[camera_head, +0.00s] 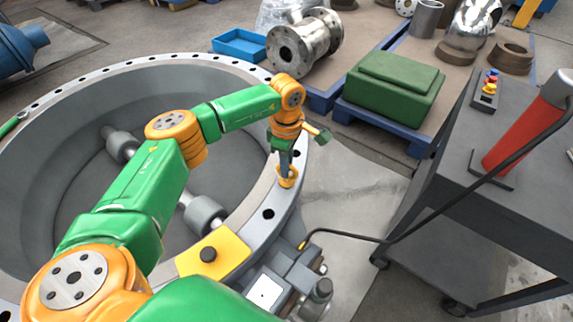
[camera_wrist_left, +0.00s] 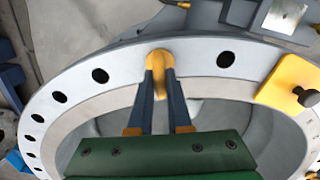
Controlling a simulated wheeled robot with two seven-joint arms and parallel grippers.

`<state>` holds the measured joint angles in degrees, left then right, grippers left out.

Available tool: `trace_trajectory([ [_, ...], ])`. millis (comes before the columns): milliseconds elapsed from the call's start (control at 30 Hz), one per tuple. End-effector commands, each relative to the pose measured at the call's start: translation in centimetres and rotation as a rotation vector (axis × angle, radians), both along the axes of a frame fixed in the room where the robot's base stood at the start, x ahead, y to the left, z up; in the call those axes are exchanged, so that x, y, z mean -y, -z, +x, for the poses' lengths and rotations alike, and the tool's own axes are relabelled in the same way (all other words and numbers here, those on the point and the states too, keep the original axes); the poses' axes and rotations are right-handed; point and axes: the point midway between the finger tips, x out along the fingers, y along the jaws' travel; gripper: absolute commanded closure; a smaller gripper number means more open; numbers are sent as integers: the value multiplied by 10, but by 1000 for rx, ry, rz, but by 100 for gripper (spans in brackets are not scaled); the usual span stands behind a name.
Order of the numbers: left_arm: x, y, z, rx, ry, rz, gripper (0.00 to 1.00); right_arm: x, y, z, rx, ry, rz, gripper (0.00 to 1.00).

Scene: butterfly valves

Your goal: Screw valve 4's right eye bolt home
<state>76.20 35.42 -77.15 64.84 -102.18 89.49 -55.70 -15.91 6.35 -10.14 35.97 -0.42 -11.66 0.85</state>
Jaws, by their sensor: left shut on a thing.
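The valve (camera_head: 62,83) is a large grey ring lying flat, with a row of bolt holes around its flange; the flange also shows in the left wrist view (camera_wrist_left: 190,52). A yellow eye bolt (camera_head: 288,181) stands at a hole on the right side of the flange. In the left wrist view the eye bolt (camera_wrist_left: 160,58) sits between my fingertips. My left gripper (camera_head: 286,168) points down and is shut on it. The bolt's thread is hidden, so I cannot tell how deep it sits. My right gripper is not in view.
A yellow block with a dark knob (camera_head: 208,254) sits on the flange's near side. Grey machinery (camera_head: 292,272) with a cable stands beside it. A dark cart (camera_head: 500,150) with a red cylinder is at right. A green case (camera_head: 393,88) and blue tray (camera_head: 240,45) lie behind.

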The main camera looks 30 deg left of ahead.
Motion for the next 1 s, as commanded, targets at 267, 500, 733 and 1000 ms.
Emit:
trace_trajectory([
  [267,1,0,1,2,259,-3,100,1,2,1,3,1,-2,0],
  [500,0,0,1,3,488,-2,100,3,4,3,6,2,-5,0],
  [733,1,0,1,3,706,-2,100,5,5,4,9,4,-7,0],
  [1000,1,0,1,2,962,-2,100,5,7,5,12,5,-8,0],
])
